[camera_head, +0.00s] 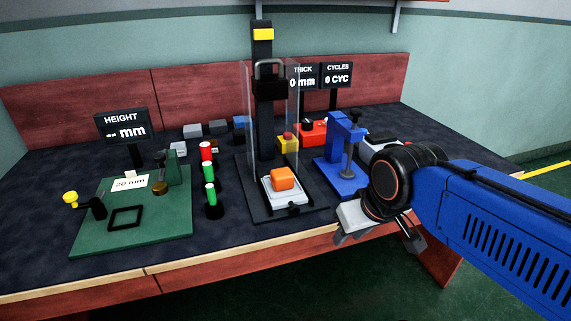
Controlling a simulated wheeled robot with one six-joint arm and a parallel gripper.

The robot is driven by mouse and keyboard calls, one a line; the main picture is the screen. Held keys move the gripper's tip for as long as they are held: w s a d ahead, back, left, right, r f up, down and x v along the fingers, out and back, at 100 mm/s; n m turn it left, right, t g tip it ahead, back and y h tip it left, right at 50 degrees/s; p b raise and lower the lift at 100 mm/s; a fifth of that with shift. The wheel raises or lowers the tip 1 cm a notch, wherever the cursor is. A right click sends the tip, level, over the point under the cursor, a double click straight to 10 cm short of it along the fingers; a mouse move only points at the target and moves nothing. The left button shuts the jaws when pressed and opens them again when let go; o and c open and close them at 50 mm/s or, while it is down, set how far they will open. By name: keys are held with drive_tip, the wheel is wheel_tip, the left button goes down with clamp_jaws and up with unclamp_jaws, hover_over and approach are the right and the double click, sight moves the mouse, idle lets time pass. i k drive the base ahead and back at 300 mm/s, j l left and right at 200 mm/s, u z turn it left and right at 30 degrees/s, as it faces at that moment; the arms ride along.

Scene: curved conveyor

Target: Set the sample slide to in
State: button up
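The sample slide (283,199) looks to be the pale plate low on the dark press base, at the middle of the bench. An orange block (282,178) sits on it. A small dark knob (293,209) is at the plate's front edge. The plate lies in front of the press column (264,130); I cannot tell its exact position along its travel. My gripper (382,243) is to the right of the slide, by the bench's front edge, and apart from it. Its fingers look spread with nothing between them, partly hidden by my wrist.
A clear guard (247,110) stands around the press column. A blue stand (340,160) is between the press and my arm. A yellow-and-red button box (288,143) is beside the press. A green gauge board (165,225) and red and green buttons (210,172) are to the left.

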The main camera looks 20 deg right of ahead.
sight(294, 197)
drive_tip(key=k+l+z, duration=0.1)
drive_tip(key=l, duration=0.2)
drive_tip(key=k+l+z, duration=0.25)
drive_tip(key=l, duration=0.35)
drive_tip(key=k+l+z, duration=0.15)
drive_tip(key=k+l, duration=0.1)
drive_tip(key=l, duration=0.05)
